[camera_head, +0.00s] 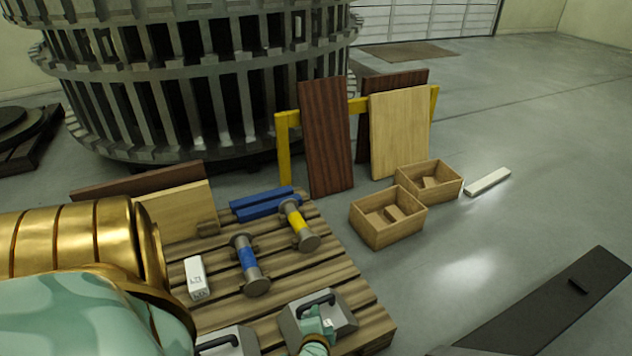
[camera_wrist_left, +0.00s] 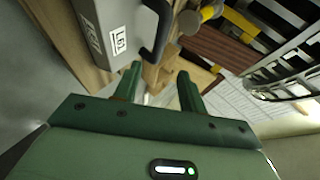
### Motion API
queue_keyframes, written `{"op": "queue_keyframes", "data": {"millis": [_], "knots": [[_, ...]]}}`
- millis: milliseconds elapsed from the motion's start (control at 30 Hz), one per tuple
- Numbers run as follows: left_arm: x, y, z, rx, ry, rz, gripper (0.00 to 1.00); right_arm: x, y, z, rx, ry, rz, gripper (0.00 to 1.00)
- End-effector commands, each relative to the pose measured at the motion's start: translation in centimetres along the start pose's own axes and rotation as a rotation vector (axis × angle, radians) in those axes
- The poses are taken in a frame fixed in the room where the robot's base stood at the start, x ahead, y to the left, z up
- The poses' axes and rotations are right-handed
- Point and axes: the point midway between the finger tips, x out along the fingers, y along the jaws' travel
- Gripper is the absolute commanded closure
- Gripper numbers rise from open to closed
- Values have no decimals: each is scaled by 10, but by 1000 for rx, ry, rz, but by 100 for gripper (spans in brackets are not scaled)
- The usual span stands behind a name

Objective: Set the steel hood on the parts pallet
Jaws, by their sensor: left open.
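A grey steel hood (camera_head: 345,310) with a dark looped handle appears to rest on the near right part of the wooden parts pallet (camera_head: 370,322). A second grey hood (camera_head: 235,335) with a dark handle is partly cut off at the bottom edge. My left gripper (camera_head: 318,322) is at the first hood's handle, covering part of the hood. In the left wrist view its fingers (camera_wrist_left: 157,82) are open and apart. A grey hood (camera_wrist_left: 105,28) with a white label and dark handle lies just beyond the fingertips; contact is not clear. My right gripper is not in view.
The pallet also carries a white labelled block (camera_head: 196,277), a blue-banded spool (camera_head: 248,262), a yellow-banded spool (camera_head: 297,222) and blue bars (camera_head: 263,205). Wooden boxes (camera_head: 388,222) stand to the right. Boards lean on a yellow rack (camera_head: 283,150).

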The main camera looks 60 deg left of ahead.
Motion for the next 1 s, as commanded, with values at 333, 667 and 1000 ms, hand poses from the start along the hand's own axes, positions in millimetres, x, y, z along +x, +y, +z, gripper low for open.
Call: {"op": "queue_keyframes", "data": {"millis": [333, 667, 1000], "knots": [[-2, -5, 5, 7, -5, 4, 59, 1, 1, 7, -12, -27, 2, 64], [-147, 24, 126, 227, -119, 400, 59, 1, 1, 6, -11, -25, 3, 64], [-258, 38, 154, 358, -76, 747, 59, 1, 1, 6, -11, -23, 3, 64]]}}
